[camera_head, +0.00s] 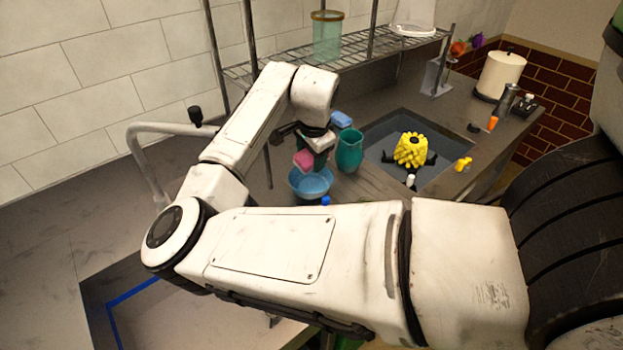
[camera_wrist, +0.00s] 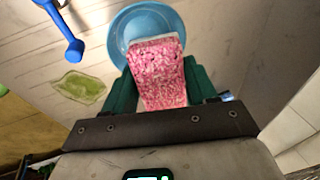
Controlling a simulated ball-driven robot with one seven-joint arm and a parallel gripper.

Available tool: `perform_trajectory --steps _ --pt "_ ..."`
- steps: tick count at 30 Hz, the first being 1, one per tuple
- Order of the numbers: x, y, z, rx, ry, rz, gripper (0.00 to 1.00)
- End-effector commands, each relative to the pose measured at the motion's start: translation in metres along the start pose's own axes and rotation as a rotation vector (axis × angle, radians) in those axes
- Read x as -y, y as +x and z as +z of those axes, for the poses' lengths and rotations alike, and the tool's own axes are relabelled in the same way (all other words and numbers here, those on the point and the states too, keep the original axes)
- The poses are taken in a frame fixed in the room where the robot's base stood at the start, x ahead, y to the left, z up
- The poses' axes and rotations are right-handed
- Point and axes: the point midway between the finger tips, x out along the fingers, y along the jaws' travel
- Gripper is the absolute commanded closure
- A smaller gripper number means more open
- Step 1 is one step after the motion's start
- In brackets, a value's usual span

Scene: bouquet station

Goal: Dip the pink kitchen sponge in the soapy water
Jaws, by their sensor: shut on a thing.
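The pink sponge (camera_wrist: 158,75) is held between the green fingers of my gripper (camera_wrist: 156,88) in the wrist view. It also shows in the head view (camera_head: 303,159), with my gripper (camera_head: 312,157) shut on it. The blue bowl (camera_wrist: 125,35) lies beyond and below the sponge in the wrist view, partly hidden by it. In the head view the bowl (camera_head: 311,187) stands on the counter, just below the sponge. The sponge appears above the bowl's rim. I cannot make out the water inside.
A teal vase (camera_head: 349,151) stands right of the bowl, with a blue sponge-like block (camera_head: 341,119) behind it. A sink (camera_head: 375,143) holds a yellow object (camera_head: 412,149). A blue brush-like tool (camera_wrist: 64,35) and a green cloth-like patch (camera_wrist: 80,87) lie on the counter.

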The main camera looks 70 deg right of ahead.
Motion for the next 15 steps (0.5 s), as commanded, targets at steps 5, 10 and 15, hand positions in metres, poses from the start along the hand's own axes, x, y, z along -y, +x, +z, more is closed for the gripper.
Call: perform_trajectory --steps 5,10,15 --pt "0.002 -0.008 -0.001 -0.001 0.0 0.0 0.67" --pt "0.006 -0.024 -0.004 0.0 0.0 0.0 0.67" --pt "0.01 -0.037 -0.006 0.0 0.0 0.0 0.67"
